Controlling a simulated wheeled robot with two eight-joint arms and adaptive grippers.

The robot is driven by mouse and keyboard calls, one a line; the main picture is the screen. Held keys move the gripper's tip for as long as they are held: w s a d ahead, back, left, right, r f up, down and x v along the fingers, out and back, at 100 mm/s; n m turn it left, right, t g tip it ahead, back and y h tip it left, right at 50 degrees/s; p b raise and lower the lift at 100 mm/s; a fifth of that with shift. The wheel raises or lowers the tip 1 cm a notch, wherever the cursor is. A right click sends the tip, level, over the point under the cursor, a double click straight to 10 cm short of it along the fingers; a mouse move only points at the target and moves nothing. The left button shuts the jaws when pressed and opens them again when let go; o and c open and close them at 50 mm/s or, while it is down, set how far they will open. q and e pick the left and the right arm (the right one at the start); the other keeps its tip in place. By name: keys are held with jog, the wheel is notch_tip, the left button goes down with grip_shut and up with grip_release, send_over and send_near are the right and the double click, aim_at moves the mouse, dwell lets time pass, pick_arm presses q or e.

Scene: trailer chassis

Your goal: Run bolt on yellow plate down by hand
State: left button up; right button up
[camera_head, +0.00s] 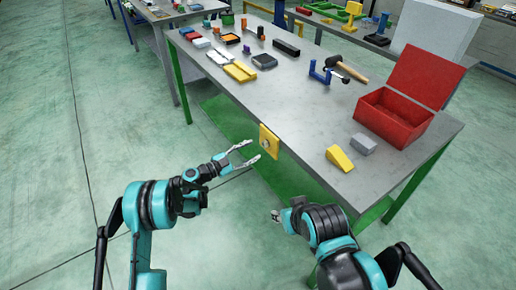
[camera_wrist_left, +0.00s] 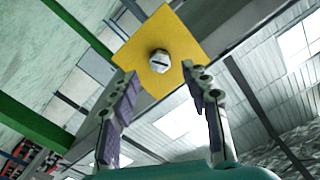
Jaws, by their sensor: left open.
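The yellow plate (camera_head: 269,141) is fixed upright at the near edge of the grey table. The bolt (camera_head: 265,144) sits on its face. In the left wrist view the bolt (camera_wrist_left: 159,61) shows a slotted, silvery head in the middle of the yellow plate (camera_wrist_left: 168,25). My left gripper (camera_head: 250,151) is open, its fingertips pointing at the plate. In the wrist view its two fingers (camera_wrist_left: 160,78) stand to either side of the bolt head, with space between; contact is not seen. My right gripper (camera_head: 277,215) is partly hidden by its arm, below the table's near edge.
The grey table (camera_head: 300,110) has green legs. A red open box (camera_head: 392,117), a yellow wedge (camera_head: 340,158), a grey block (camera_head: 364,144) and a hammer (camera_head: 346,68) lie on its right part. Small parts lie at the far left. Floor left of the table is clear.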

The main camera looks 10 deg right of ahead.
pick_arm(q)
jog(key=v, duration=0.7)
jog(key=shift+a+r, duration=0.1)
jog(key=s+a+r+n+y, duration=0.9)
jog(key=s+a+r+n, duration=0.1)
jog(key=s+r, duration=0.25)
jog(key=s+a+f+n+t+y, duration=0.1)
jog(key=s+a+n+y, duration=0.7)
jog(key=s+a, duration=0.8)
jog(key=s+n, duration=0.2)
jog(key=s, duration=0.2)
jog(key=shift+s+a, duration=0.15)
jog(key=shift+s, duration=0.1)
